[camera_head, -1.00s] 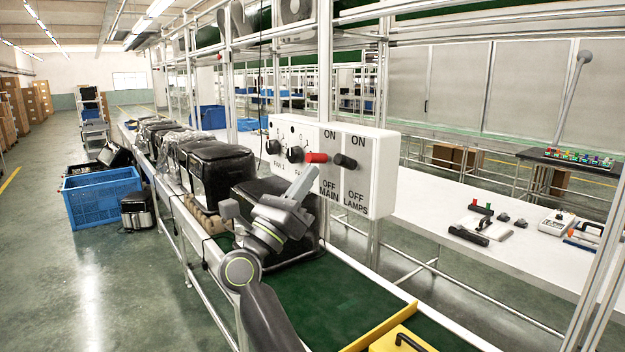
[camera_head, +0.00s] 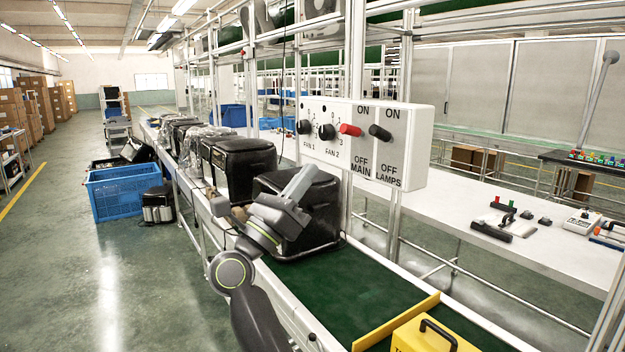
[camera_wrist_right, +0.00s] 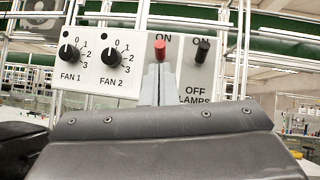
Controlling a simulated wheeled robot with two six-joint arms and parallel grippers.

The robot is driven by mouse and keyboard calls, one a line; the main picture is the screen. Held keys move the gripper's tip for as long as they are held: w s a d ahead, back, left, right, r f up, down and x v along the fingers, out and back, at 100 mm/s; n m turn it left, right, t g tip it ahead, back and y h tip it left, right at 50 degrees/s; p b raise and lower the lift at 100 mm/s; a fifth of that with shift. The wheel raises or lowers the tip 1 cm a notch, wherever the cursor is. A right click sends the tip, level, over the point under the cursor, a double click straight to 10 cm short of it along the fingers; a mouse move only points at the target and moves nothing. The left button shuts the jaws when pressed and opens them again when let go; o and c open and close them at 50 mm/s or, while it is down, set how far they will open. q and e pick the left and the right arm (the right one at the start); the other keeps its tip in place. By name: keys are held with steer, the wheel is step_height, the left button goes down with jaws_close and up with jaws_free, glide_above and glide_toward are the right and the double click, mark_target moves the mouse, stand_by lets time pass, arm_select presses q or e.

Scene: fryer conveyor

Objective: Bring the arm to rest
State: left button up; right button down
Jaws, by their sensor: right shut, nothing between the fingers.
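My right gripper (camera_head: 299,184) is in the middle of the head view, in front of a black fryer on the conveyor and below the white switch panel (camera_head: 420,150). Its fingers are shut and empty, pointing up toward the panel, apart from it in the head view. In the right wrist view the shut fingers (camera_wrist_right: 156,84) overlap the panel just under the red main switch (camera_wrist_right: 160,50) and hide its lower label. The panel also carries a black lamps switch (camera_head: 380,132) and two fan knobs (camera_head: 326,131). My left gripper is not in view.
The green conveyor belt (camera_head: 365,290) holds several black fryers (camera_head: 240,165) in a row. Blue crates (camera_head: 122,190) sit on the floor at left. A white table (camera_head: 470,215) with tools is at right.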

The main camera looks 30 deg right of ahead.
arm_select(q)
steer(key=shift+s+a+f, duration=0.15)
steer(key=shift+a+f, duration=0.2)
arm_select(e)
steer(key=shift+a+f, duration=0.4)
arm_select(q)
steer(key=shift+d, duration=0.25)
